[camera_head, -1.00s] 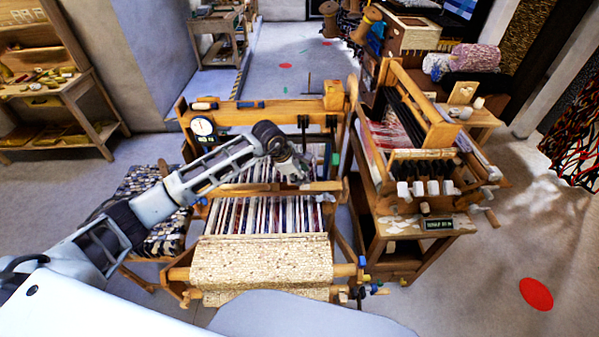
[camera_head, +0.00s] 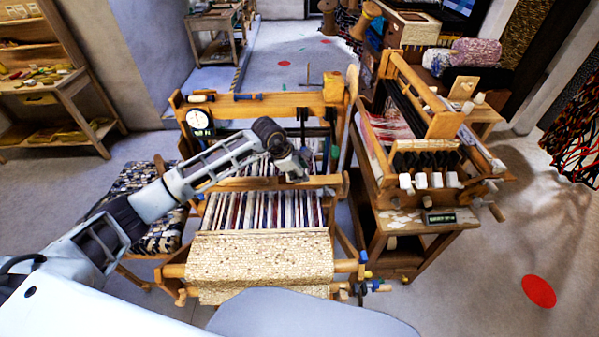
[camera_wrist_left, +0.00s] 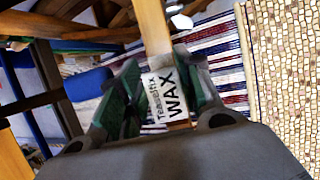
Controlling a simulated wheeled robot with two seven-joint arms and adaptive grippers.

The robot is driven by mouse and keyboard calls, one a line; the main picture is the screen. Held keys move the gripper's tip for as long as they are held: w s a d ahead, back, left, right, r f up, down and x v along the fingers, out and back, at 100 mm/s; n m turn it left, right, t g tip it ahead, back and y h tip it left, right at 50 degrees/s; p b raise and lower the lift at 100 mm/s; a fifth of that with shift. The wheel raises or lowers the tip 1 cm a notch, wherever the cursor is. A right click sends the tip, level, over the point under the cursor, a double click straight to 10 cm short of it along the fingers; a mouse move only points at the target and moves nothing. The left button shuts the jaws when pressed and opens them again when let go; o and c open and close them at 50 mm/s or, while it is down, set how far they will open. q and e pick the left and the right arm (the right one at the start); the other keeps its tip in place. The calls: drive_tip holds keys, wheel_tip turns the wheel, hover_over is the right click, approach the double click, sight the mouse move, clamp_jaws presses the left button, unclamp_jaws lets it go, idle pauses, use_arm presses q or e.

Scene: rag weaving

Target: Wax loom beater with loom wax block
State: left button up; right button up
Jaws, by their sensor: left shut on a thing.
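The loom beater (camera_head: 235,184) is a wooden bar across the striped warp threads of the middle loom. It also shows in the left wrist view as a wooden bar (camera_wrist_left: 152,25) beyond the fingers. My left gripper (camera_head: 293,170) is over the right part of the beater. In the left wrist view its green-padded fingers (camera_wrist_left: 163,88) are shut on the loom wax block (camera_wrist_left: 168,96), a pale block with "WAX" lettering. The block lines up with the bar, but I cannot tell whether they touch. The block is hidden in the head view. My right gripper is not in view.
Woven cloth (camera_head: 262,262) covers the loom's front. A second loom (camera_head: 430,160) stands close on the right. A patterned bench (camera_head: 150,195) is on the left, below my arm. Open floor (camera_head: 480,280) lies at the front right.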

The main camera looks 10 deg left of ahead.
use_arm(q)
drive_tip(key=shift+w+d+b, duration=0.2)
drive_tip(key=shift+d+b, duration=0.1)
drive_tip(key=shift+d, duration=0.6)
drive_tip(key=shift+w+d+b, duration=0.2)
drive_tip(key=shift+d+b, duration=0.15)
drive_tip(key=shift+d, duration=0.35)
drive_tip(key=shift+w+d, duration=0.1)
drive_tip(key=shift+d, duration=0.2)
drive_tip(key=shift+w+d+b, duration=0.25)
drive_tip(key=shift+d+b, duration=0.3)
drive_tip(key=shift+d, duration=0.5)
drive_tip(key=shift+w+d+r, duration=0.1)
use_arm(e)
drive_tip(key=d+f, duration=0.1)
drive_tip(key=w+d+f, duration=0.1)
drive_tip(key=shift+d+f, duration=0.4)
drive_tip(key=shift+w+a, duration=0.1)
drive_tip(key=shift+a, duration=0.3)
